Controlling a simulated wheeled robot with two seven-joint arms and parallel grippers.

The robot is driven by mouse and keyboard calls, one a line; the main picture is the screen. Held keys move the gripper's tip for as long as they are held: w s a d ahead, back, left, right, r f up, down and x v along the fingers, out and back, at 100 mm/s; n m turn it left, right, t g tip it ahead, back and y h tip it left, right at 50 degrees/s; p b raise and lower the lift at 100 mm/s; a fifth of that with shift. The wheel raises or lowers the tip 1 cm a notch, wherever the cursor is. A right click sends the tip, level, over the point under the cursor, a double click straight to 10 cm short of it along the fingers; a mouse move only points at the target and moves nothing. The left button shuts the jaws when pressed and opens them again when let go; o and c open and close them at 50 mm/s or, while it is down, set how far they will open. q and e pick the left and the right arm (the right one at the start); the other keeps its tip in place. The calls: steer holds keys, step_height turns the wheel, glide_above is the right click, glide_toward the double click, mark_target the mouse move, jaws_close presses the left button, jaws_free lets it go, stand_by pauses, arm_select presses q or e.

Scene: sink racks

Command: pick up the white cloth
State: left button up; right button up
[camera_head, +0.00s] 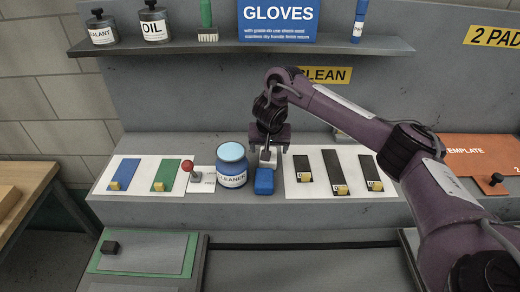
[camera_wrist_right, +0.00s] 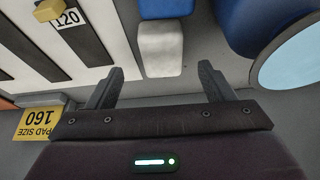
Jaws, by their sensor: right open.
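The white cloth (camera_wrist_right: 160,50) is a small folded pale block. In the right wrist view it lies just beyond my fingertips, roughly centred between them, with a blue block against its far end. In the head view only a bit of the cloth (camera_head: 267,160) shows below my gripper, behind the blue block (camera_head: 264,182). My right gripper (camera_wrist_right: 161,80) is open and empty, its two fingers spread wider than the cloth. In the head view the right gripper (camera_head: 269,148) hangs over the back of the shelf. My left gripper is not in view.
A blue cleaner jar (camera_head: 232,167) stands close beside the cloth, on its left. White panels with dark strips (camera_head: 339,172) lie to the right. A red-knobbed lever (camera_head: 188,166) stands left of the jar. An upper shelf (camera_head: 240,47) with bottles runs above.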

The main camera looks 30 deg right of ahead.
mark_target(272, 164)
steer(key=shift+f+b, duration=0.45)
steer(key=shift+f, duration=0.2)
steer(key=shift+s+d+f+b, duration=0.1)
steer(key=shift+s+f+b, duration=0.05)
steer(key=shift+s+b, duration=0.15)
steer(key=shift+w+d+f+b, duration=0.1)
steer(key=shift+f+b, duration=0.4)
steer(key=shift+b, duration=0.2)
steer(key=w+f, duration=0.2)
steer(key=f, duration=0.1)
steer(key=shift+w+d+p, duration=0.15)
steer(key=shift+w+p, duration=0.15)
steer(key=shift+p, duration=0.05)
steer(key=shift+d+f, duration=0.1)
steer(key=shift+f, duration=0.1)
steer(key=c, duration=1)
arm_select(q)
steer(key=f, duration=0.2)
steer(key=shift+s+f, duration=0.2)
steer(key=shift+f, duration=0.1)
arm_select(e)
steer(key=shift+c, duration=0.2)
steer(key=shift+r, duration=0.1)
